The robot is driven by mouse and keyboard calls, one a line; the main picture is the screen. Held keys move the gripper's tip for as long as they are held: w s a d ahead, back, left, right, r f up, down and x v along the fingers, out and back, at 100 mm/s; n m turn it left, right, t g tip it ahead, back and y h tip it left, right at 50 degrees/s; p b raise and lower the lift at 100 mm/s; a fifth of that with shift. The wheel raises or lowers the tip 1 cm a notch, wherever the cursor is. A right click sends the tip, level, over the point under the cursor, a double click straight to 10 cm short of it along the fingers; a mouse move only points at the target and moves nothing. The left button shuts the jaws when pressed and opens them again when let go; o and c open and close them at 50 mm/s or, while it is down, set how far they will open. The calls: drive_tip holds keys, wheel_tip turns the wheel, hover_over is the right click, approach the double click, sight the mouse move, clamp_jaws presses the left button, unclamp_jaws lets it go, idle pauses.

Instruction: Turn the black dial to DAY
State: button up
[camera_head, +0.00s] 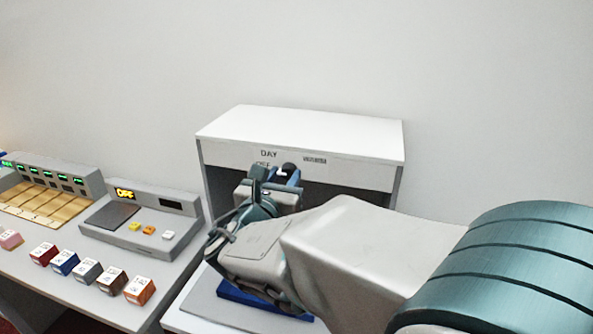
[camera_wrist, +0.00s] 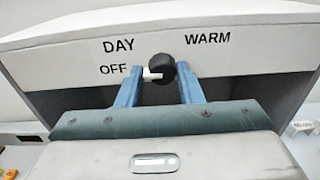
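The black dial (camera_wrist: 162,68) is on the white front panel of the light box, between the labels DAY (camera_wrist: 118,45) and WARM (camera_wrist: 207,38). Its white pointer (camera_wrist: 152,75) points left, toward OFF (camera_wrist: 112,69). In the head view the dial (camera_head: 288,169) shows just above my gripper (camera_head: 274,176). In the wrist view, the blue fingers of my gripper (camera_wrist: 160,69) stand apart, one on each side of the dial. A gap shows on the left, and the right finger is close to the dial's edge. Contact there cannot be told.
The light box (camera_head: 300,133) stands against the wall, with a blue piece (camera_head: 262,302) on its grey floor. Left on the counter are a grey console (camera_head: 184,222) reading OFF, a lit sample rack (camera_head: 88,178) and several small labelled blocks (camera_head: 86,271).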

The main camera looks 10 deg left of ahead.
drive_tip(key=shift+f+m+b, duration=0.15)
drive_tip(key=shift+m+b, duration=0.25)
drive_tip(key=shift+b, duration=0.1)
drive_tip(key=m+b, duration=0.1)
drive_tip(key=b, duration=0.1)
drive_tip(key=shift+d+f+m+b, duration=0.1)
drive_tip(key=shift+f+m+b, duration=0.05)
drive_tip(key=shift+m+b, duration=0.25)
drive_tip(key=m+b, duration=0.2)
drive_tip(key=b, duration=0.2)
drive_tip(key=shift+f+m, duration=0.1)
drive_tip(key=shift+m, duration=0.2)
drive_tip(key=m+b, duration=0.3)
drive_tip(key=b, duration=0.1)
drive_tip(key=shift+b, duration=0.4)
drive_tip(key=m+b, duration=0.2)
drive_tip(key=shift+r+b, duration=0.3)
drive_tip(key=shift+b, duration=0.1)
drive_tip(key=shift+r, duration=0.1)
